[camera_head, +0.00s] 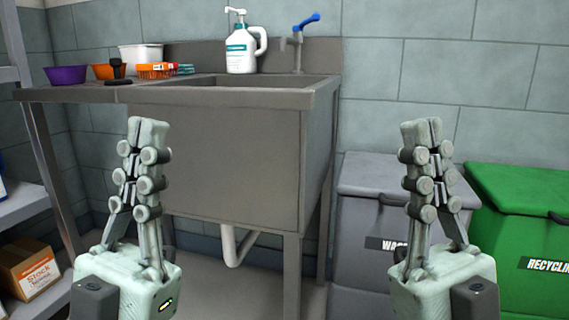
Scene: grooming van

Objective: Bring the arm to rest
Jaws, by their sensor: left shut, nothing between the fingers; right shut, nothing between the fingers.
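My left gripper (148,128) points upward in front of the left part of the metal sink, with its fingers shut and nothing between them. My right gripper (421,129) also points upward, in front of the grey waste bin and the tiled wall, with its fingers shut and empty. Both grippers stand at about the same height and touch nothing that I can see. The upper parts of both arms are out of view.
A metal sink (235,160) stands ahead, with a pump bottle (241,50), a purple bowl (66,75) and an orange basket (156,71) on it. A grey bin (372,215) and a green recycling bin (525,215) stand right. Shelves with a cardboard box (27,270) are left.

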